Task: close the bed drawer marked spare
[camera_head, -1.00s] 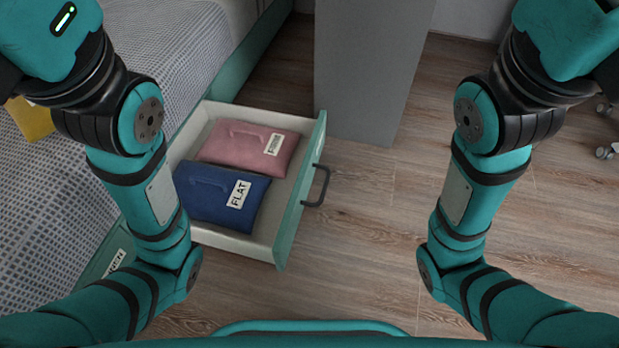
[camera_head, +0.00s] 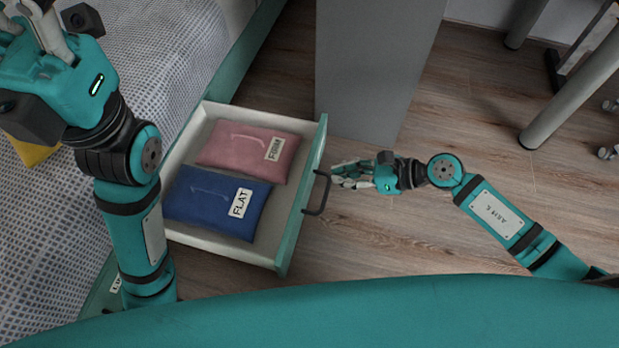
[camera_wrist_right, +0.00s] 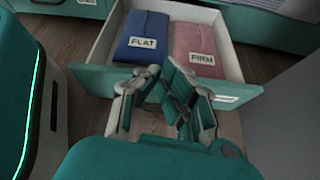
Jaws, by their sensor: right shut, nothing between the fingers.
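The bed drawer (camera_head: 212,242) stands pulled out from the bed side, with a pale inside, a teal front and a dark bar handle (camera_head: 318,194). A label on its front, in the right wrist view (camera_wrist_right: 226,99), is too small to read. Inside lie a blue packet marked FLAT (camera_head: 207,201) and a pink packet marked FIRM (camera_head: 240,151). My right gripper (camera_head: 338,178) is shut and empty, just outside the drawer front near the handle. My left gripper (camera_head: 42,22) is raised over the bed at upper left; its finger opening is unclear.
A grey upright panel (camera_head: 365,70) stands just beyond the drawer. The bed (camera_head: 165,40) lies at left, with a yellow item (camera_head: 30,150) on it. Grey tube legs (camera_head: 570,95) stand at upper right. The wood floor (camera_head: 400,240) right of the drawer is otherwise clear.

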